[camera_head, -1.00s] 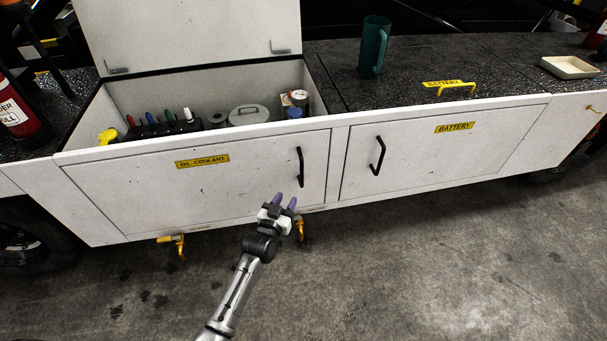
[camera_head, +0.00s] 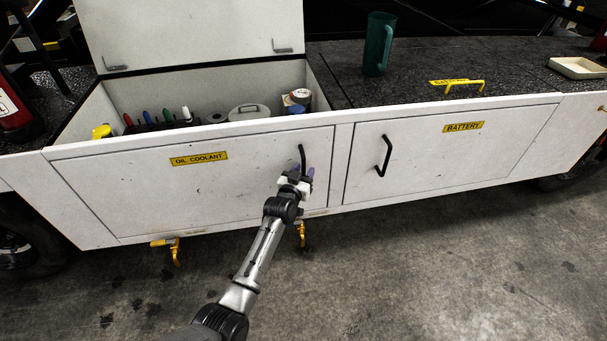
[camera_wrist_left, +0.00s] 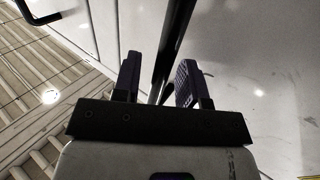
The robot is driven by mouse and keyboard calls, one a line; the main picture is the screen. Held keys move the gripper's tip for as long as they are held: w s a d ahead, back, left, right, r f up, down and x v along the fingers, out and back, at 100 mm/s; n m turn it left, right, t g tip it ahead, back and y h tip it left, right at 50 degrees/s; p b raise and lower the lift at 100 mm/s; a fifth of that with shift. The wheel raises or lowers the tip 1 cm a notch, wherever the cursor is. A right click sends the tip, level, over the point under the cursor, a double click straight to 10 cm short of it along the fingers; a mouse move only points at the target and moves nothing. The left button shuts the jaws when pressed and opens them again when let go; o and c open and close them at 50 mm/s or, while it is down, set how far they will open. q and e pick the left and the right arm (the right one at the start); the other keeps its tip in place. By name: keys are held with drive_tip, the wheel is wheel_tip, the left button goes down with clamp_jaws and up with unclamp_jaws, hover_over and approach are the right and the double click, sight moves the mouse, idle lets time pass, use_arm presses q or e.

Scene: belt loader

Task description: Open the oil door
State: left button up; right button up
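The oil door is the white front panel (camera_head: 120,195) with the yellow "OIL COOLANT" label (camera_head: 198,159). It is shut. Its black vertical handle (camera_head: 302,155) is near the panel's right edge. My left gripper (camera_head: 303,174) is at the lower end of this handle, and its purple fingers partly hide it. In the left wrist view the handle (camera_wrist_left: 174,40) runs between the two spread fingers (camera_wrist_left: 158,80), with a gap visible on both sides. Whether either finger touches it cannot be told. My right gripper is not in view.
The white top lid (camera_head: 190,30) stands raised over the open compartment. The battery door (camera_head: 440,160) with its own black handle (camera_head: 383,156) is shut to the right. Yellow valves (camera_head: 170,246) hang below the oil door. A green pitcher (camera_head: 378,45) stands on top. The floor in front is clear.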

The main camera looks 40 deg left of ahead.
use_arm(q)
clamp_jaws()
idle(0.4)
